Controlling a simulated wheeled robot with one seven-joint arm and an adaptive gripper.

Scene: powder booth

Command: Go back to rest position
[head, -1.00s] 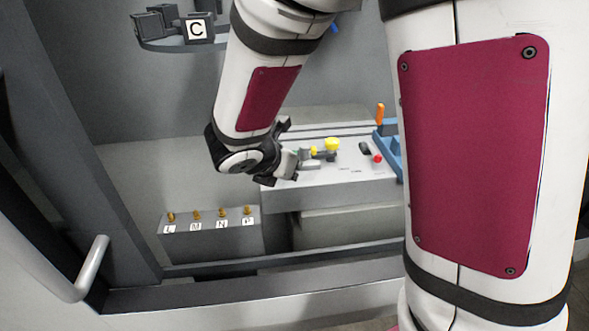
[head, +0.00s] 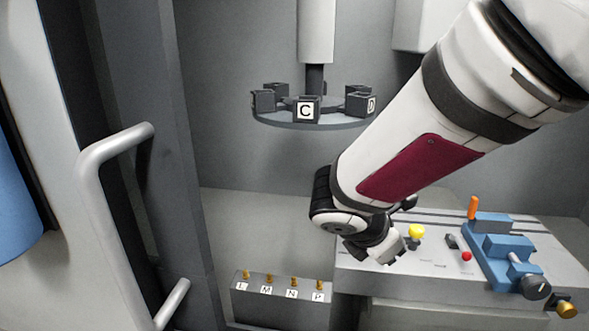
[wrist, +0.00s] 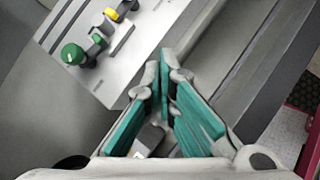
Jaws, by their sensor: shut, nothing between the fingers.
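My arm reaches down from the upper right in the head view. My gripper (head: 386,255) hangs at its end, low over the left end of the grey control bench (head: 350,278). In the wrist view my gripper (wrist: 162,62) shows its green-padded fingers drawn together at the tips, with nothing held between them. Its exact height above the bench cannot be told.
A yellow knob (head: 416,231), a red button (head: 466,256) and a blue fixture (head: 505,245) are on the bench. Brass pegs labelled L, M, N, P top a grey box (head: 285,288). A carousel (head: 310,122) hangs behind; a door handle (head: 92,200) stands left.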

